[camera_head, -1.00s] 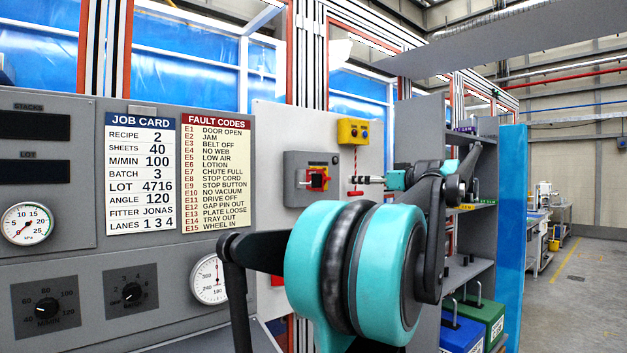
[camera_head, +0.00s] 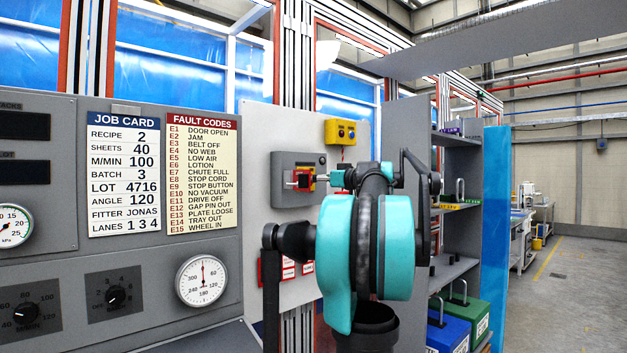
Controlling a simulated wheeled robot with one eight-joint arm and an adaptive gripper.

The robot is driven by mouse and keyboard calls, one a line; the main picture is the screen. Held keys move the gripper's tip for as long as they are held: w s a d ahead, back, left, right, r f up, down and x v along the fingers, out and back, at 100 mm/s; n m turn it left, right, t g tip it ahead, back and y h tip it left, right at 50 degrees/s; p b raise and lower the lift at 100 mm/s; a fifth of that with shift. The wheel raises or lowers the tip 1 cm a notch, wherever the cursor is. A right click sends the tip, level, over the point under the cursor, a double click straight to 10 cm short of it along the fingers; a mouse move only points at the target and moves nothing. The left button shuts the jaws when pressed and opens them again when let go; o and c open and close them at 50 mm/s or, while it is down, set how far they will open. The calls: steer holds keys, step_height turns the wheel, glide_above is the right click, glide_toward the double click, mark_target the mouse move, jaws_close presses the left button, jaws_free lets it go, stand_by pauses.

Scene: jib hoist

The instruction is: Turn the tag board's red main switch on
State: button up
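The red main switch (camera_head: 300,179) sits on a yellow plate on a grey box (camera_head: 284,160), fixed to the pale tag board (camera_head: 258,135). A thin bar sticks out to the left from the switch. My gripper (camera_head: 322,178) is at the right side of the switch, at the end of my teal and black arm. It looks very close to the switch, but I cannot tell whether it touches. The fingers are small and partly hidden by my arm, so their opening is unclear.
Red tags (camera_head: 289,268) hang low on the board, partly behind my arm. A grey console with gauges (camera_head: 202,280) lies left. Shelves (camera_head: 455,215) with blue and green bins stand right.

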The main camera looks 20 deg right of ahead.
steer(key=shift+x, duration=0.75)
steer(key=shift+c, duration=0.3)
steer(key=c, duration=1.1)
steer(key=shift+m, duration=0.4)
steer(key=shift+d+f+m, duration=0.1)
steer(key=shift+f+m, duration=0.05)
steer(key=shift+m, duration=4.1)
steer(key=shift+d+f+m, duration=0.1)
steer(key=shift+m, duration=4.15)
